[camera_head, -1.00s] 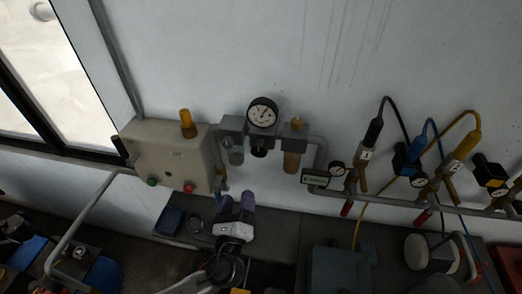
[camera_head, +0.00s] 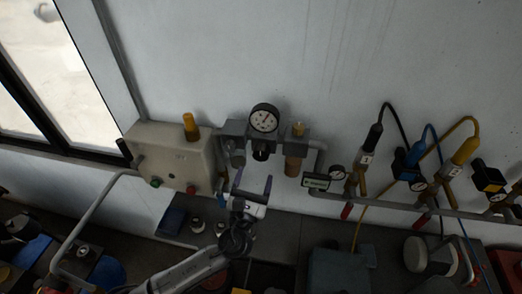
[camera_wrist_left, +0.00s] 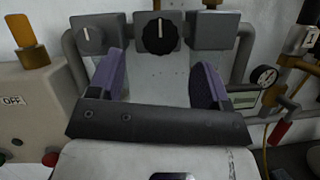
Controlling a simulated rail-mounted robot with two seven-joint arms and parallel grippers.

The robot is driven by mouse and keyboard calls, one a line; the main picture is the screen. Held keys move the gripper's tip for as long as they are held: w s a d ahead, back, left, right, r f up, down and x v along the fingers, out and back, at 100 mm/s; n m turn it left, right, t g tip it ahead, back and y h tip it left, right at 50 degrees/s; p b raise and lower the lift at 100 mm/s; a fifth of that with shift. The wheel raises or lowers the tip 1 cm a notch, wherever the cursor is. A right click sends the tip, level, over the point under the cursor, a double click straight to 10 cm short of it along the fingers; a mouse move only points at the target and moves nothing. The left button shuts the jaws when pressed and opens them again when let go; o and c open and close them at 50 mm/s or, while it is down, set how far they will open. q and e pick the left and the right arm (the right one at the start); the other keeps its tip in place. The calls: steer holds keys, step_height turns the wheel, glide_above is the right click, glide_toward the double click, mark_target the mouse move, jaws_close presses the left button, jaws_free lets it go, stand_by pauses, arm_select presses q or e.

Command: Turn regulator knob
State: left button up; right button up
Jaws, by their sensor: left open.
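The regulator is a grey block on the wall with a round white-faced gauge (camera_head: 264,118) above it. My right gripper is out of view.
A beige control box (camera_head: 172,153) with a yellow lamp (camera_head: 190,127) is left of the regulator. A filter bowl (camera_head: 293,166) hangs close on the right. A grey pipe manifold with valves and hoses runs further right. A dark bench (camera_head: 310,228) lies below.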

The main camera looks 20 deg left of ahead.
mark_target(261, 157)
arm_select(q)
steer(key=p+x, duration=0.1)
steer(key=x, duration=0.6)
steer(key=shift+w, duration=0.15)
steer(key=shift+c, duration=0.5)
steer(key=c, duration=0.8)
steer(key=shift+f+n+y, duration=0.1)
steer(key=shift+n+y, duration=0.3)
steer(key=shift+n, duration=0.1)
steer(key=n+y+b, duration=0.1)
steer(key=n+b, duration=0.1)
steer(key=n, duration=0.1)
steer(key=shift+f, duration=0.1)
steer(key=n+g+y+b, duration=0.1)
steer(key=n+y+b, duration=0.1)
steer(key=n, duration=0.4)
steer(key=shift+y+b, duration=0.4)
steer(key=shift+y, duration=0.3)
steer(key=shift+r+n+g+y, duration=0.2)
steer(key=shift+n+g+y, duration=0.15)
steer(key=shift+n, duration=0.35)
